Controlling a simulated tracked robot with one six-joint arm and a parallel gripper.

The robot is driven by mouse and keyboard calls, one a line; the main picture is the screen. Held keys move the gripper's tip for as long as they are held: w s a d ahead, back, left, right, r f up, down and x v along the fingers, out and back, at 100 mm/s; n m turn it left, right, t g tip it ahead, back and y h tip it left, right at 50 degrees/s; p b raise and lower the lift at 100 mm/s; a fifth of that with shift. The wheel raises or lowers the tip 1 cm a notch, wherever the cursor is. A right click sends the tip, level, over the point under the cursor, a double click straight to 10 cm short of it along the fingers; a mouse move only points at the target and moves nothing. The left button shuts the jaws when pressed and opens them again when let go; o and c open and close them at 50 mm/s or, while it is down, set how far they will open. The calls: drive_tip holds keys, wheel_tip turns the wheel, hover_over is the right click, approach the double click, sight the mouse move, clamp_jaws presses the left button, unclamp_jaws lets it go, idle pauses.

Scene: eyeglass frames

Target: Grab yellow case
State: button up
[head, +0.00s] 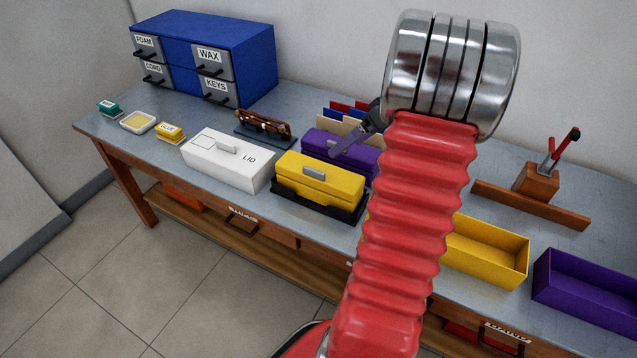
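The yellow case (305,181) is closed, with a grey handle on its front. It rests on a black tray (346,214) near the front of the bench, just left of my red arm. A dark grey piece, which looks like a finger of my gripper (355,134), shows above and behind the case, in front of a purple case (348,153). The rest of the gripper is hidden by the arm, so its opening cannot be made out. The gripper appears apart from the yellow case.
A white box marked LID (226,163) stands close to the left of the case. Glasses (263,124) lie behind. Open yellow (490,253) and purple (590,285) bins are right of my arm. A blue drawer cabinet (240,55) stands at back left.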

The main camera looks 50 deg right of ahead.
approach(320, 169)
drive_tip(key=x, duration=0.4)
drive_tip(key=shift+w+r, duration=0.1)
drive_tip(key=shift+w, duration=0.1)
drive_tip(key=shift+a, duration=0.1)
drive_tip(key=shift+x, duration=2.65)
drive_tip(key=shift+c, duration=0.5)
drive_tip(key=c, duration=2)
drive_tip(key=shift+c, duration=0.2)
